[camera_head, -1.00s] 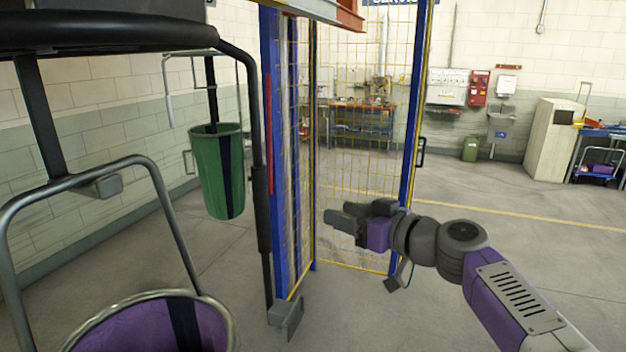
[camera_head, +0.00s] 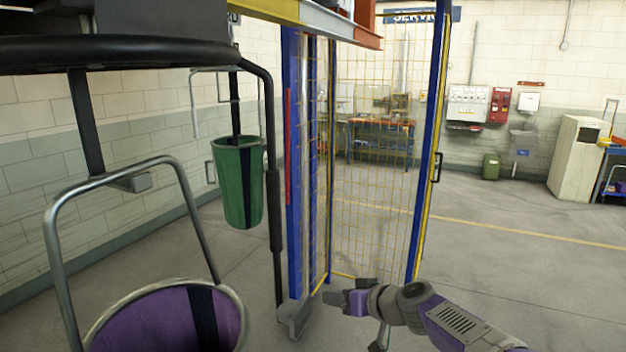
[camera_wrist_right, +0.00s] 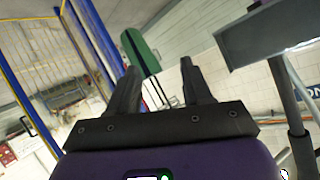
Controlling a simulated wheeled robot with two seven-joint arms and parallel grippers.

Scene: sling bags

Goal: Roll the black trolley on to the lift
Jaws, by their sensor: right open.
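A black round-rimmed body (camera_head: 115,54) fills the upper left of the head view; I cannot tell whether it is the black trolley. A black bar (camera_head: 272,170) curves down from it to a grey block (camera_head: 297,316) at the bottom. A purple bag (camera_head: 150,322) with a metal hoop hangs below it. No part is clearly recognisable as the lift. My right gripper (camera_head: 334,298) is open and empty, just right of the grey block in the picture. In the right wrist view its fingers (camera_wrist_right: 157,68) are spread. My left gripper is not in view.
A green bag (camera_head: 238,182) hangs farther back. A blue-posted mesh fence (camera_head: 375,215) stands behind my right gripper. A yellow, grey and red beam (camera_head: 330,24) runs overhead. Open floor (camera_head: 520,230) lies to the right. A cream cabinet (camera_head: 577,158) stands by the back wall.

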